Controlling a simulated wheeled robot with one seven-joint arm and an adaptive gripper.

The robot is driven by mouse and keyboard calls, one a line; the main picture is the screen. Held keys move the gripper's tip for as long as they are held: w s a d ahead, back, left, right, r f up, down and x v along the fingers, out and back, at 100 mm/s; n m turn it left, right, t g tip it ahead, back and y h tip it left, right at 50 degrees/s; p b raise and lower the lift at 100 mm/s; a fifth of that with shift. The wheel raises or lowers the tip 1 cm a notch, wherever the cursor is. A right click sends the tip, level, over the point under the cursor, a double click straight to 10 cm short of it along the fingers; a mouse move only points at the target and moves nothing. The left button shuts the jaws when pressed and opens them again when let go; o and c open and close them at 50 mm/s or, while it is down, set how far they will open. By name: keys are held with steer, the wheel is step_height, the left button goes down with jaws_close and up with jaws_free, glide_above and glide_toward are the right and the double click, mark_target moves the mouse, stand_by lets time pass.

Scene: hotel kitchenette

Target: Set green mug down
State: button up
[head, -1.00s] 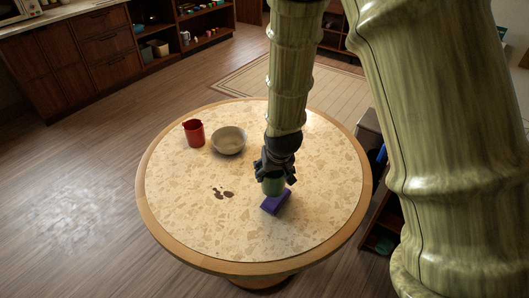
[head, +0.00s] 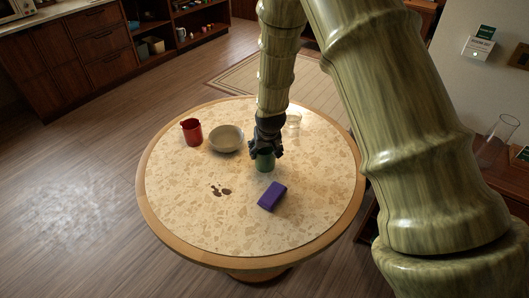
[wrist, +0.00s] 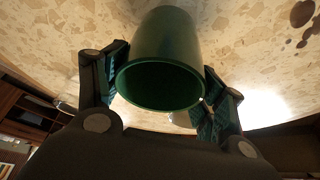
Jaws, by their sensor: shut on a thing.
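The green mug (head: 264,162) is over the middle right of the round table, held in my gripper (head: 266,150). In the wrist view the green mug (wrist: 162,60) sits between the two fingers of my gripper (wrist: 160,95), one finger on each side, its open rim facing the camera. I cannot tell whether its base touches the table top.
Dark brown spots (head: 220,191) mark the surface. The front of the table is clear.

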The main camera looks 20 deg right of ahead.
step_height(320, 180, down, 2)
steer(key=shift+w+f, duration=0.1)
steer(key=shift+w, duration=0.05)
steer(key=o, duration=1.2)
steer(key=shift+o, duration=0.2)
